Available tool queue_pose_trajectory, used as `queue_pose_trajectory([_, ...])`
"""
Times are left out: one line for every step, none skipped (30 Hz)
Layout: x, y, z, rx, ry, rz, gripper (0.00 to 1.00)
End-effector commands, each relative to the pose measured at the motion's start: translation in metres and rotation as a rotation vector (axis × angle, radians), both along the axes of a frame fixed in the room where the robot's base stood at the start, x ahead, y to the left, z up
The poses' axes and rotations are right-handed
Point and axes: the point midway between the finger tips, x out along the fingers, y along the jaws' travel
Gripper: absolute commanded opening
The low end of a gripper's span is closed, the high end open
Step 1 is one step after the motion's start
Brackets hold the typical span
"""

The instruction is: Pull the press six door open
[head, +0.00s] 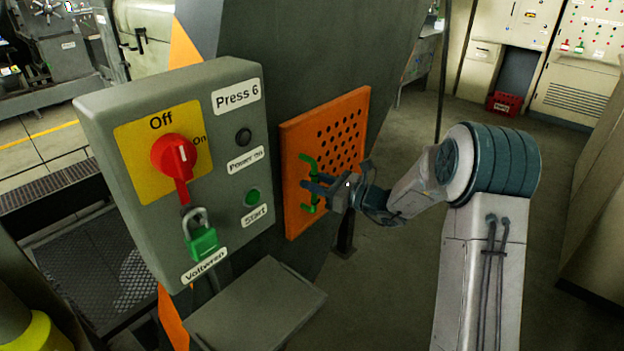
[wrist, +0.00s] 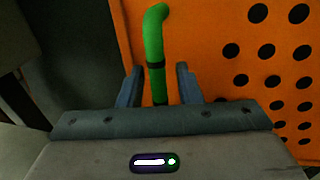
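The press six door (head: 350,133) is an orange panel with rows of round holes, set in the dark side of the machine. It looks closed. Its green handle (head: 309,170) is upright near the door's left edge. My gripper (head: 308,184) reaches the handle from the right. In the wrist view, the orange door (wrist: 215,45) fills the right side, and the green handle (wrist: 154,50) runs between the two blue-grey fingers of my gripper (wrist: 160,88). Gaps show between the handle and both fingers, so the gripper is open around it. The handle's lower end is hidden behind the gripper body.
A grey control box (head: 215,115) labelled Press 6 stands close left of the door, with a red switch (head: 175,160) and a green padlock (head: 202,240). A grey ledge (head: 257,308) juts out below it. The floor (head: 400,290) right of the door looks clear.

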Motion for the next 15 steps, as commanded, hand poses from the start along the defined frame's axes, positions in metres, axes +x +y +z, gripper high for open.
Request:
queue_pose_trajectory([0.0009, 0.0019, 0.0001, 0.0, 0.0, 0.0, 0.32])
queue_pose_trajectory([0.0011, 0.0025, 0.0, 0.0, 0.0, 0.0, 0.32])
queue_pose_trajectory([0.0014, 0.003, -0.0002, -0.001, 0.0, 0.0, 0.32])
queue_pose_trajectory([0.0014, 0.0032, -0.0002, -0.001, 0.0, 0.0, 0.32])
queue_pose_trajectory([0.0014, 0.0033, -0.0003, -0.001, 0.0, 0.0, 0.32])
queue_pose_trajectory([0.0014, 0.0033, -0.0003, -0.001, 0.0, 0.0, 0.32])
queue_pose_trajectory([0.0013, 0.0034, -0.0003, -0.001, 0.0, 0.0, 0.32])
queue_pose_trajectory([0.0013, 0.0034, -0.0003, -0.001, 0.0, 0.001, 0.32])
queue_pose_trajectory([0.0012, 0.0034, -0.0003, -0.001, 0.0, 0.001, 0.32])
queue_pose_trajectory([0.0011, 0.0036, -0.0003, -0.001, 0.0, 0.001, 0.26])
queue_pose_trajectory([0.0011, 0.0036, -0.0003, -0.001, 0.0, 0.001, 0.18])
queue_pose_trajectory([0.0011, 0.0036, -0.0002, -0.001, 0.0, 0.001, 0.07])
queue_pose_trajectory([0.0011, 0.0036, -0.0002, -0.001, 0.0, 0.001, 0.0])
queue_pose_trajectory([0.0011, 0.0036, -0.0001, -0.001, 0.0, 0.001, 0.0])
queue_pose_trajectory([0.0012, 0.0034, -0.0001, -0.001, 0.0, 0.001, 0.0])
